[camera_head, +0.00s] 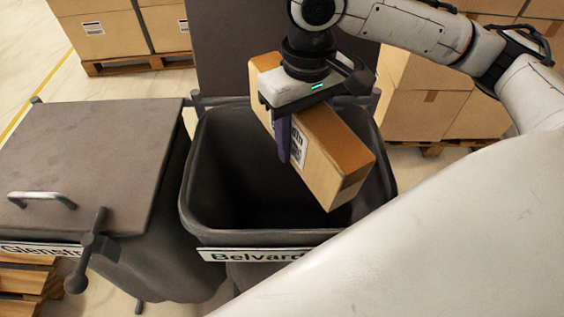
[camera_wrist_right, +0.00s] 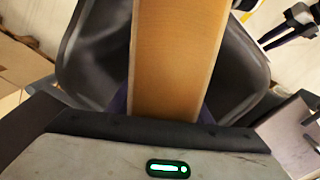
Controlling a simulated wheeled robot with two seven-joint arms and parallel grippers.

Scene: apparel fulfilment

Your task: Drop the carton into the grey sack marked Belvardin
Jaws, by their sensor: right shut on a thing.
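The carton (camera_head: 335,152) is a long brown box with a white printed label. My right gripper (camera_head: 284,135) is shut on it and holds it tilted over the mouth of the open grey sack (camera_head: 188,190). The sack's front label (camera_head: 255,254) reads "Belvard", with the rest hidden behind my arm. In the right wrist view the carton (camera_wrist_right: 178,55) runs up from the gripper (camera_wrist_right: 163,112), with the dark inside of the sack (camera_wrist_right: 98,50) on both sides. My left gripper is not clearly seen in the head view.
A second grey sack with its lid shut (camera_head: 90,155) stands to the left, its label (camera_head: 40,248) partly hidden by a lever handle (camera_head: 92,243). Stacked cartons on pallets (camera_head: 120,30) stand behind, with more at the right (camera_head: 425,100).

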